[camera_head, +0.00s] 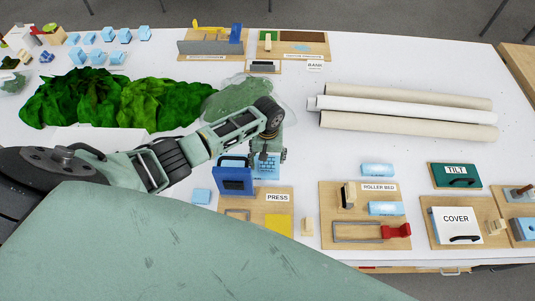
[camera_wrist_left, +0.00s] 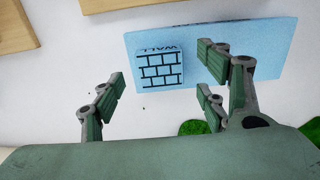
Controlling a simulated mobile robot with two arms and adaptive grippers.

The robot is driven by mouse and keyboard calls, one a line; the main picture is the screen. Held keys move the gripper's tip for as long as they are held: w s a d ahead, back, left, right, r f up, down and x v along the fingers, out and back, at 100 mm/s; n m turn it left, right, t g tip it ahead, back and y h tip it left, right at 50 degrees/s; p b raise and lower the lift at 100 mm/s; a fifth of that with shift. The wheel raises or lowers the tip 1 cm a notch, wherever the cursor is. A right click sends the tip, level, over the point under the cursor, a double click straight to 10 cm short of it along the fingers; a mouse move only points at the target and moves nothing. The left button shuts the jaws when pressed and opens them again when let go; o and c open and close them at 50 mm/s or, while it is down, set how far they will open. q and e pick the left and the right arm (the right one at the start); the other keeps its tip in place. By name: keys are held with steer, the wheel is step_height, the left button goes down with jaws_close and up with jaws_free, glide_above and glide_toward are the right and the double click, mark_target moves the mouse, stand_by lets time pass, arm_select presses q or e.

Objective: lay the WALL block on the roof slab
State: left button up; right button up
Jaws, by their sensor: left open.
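The WALL block (camera_wrist_left: 158,68), light blue with a dark brick pattern and its name on the edge, lies on the left part of a larger pale blue slab (camera_wrist_left: 265,50), apparently the roof slab, in the left wrist view. My left gripper (camera_wrist_left: 162,76) is open, with its fingers apart on either side of the block and no visible contact. In the head view the block (camera_head: 268,166) shows below the left gripper (camera_head: 270,152), just behind the blue press. The slab is mostly hidden there. My right gripper is not in view.
The blue press (camera_head: 235,180) stands close in front of the left gripper. The roller bed board (camera_head: 335,215) and COVER board (camera_head: 455,225) are to the right. Long rolls (camera_head: 405,105) lie behind them. Green hills (camera_head: 110,98) stand at left. White table is free right of the gripper.

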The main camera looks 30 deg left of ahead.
mark_target(268, 163)
arm_select(q)
steer(key=shift+r+p, duration=0.35)
steer(key=shift+r, duration=1.8)
